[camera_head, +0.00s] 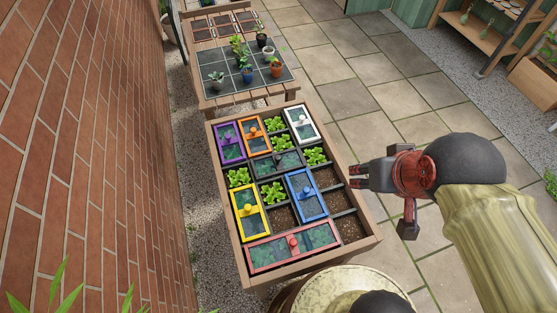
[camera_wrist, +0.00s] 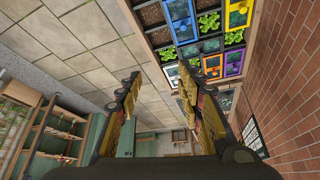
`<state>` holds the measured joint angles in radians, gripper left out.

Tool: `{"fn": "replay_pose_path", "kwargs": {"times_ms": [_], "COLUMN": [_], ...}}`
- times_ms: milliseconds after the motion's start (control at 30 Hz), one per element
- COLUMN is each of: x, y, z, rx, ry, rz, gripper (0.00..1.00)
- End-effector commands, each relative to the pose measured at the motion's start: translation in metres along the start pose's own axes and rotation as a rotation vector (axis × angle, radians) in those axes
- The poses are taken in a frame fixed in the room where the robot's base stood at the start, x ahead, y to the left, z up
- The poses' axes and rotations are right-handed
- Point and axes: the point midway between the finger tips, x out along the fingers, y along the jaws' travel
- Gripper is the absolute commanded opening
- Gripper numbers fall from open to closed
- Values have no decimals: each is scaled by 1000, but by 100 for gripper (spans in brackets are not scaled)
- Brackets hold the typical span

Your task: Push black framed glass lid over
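The black framed glass lid (camera_head: 278,163) lies flat across the middle of the wooden planter box in the head view, with a small dark knob on top. Green shows through its glass. It has leafy plants on several sides and the blue framed lid just below it. A dark-framed piece, probably this lid, shows in the wrist view (camera_wrist: 211,45). My gripper (camera_head: 352,178) is over the right side of the box, with its fingers pointing left, apart from the black lid. In the wrist view my gripper (camera_wrist: 157,75) is open and empty, its two fingers wide apart.
Purple (camera_head: 229,144), orange (camera_head: 255,135), white (camera_head: 301,124), blue (camera_head: 306,195), yellow (camera_head: 249,213) and red (camera_head: 293,247) lids lie around it. Bare soil cells (camera_head: 351,228) are at right. A brick wall (camera_head: 80,150) stands left; a potted-plant table (camera_head: 215,102) stands behind.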

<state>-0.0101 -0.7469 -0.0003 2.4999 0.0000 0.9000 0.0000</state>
Motion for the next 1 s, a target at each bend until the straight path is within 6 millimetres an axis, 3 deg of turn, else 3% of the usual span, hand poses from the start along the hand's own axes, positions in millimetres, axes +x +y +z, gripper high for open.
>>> {"fn": "replay_pose_path", "kwargs": {"times_ms": [233, 567, 767, 1000], "x": [43, 122, 186, 280], "y": [-20, -62, -94, -136], "z": [4, -29, -48, -58], "rx": [-66, -187, -286, -426], "ry": [-186, -414, -513, -595], "rz": [-28, -53, -69, -97], "gripper": [37, 37, 37, 37]}}
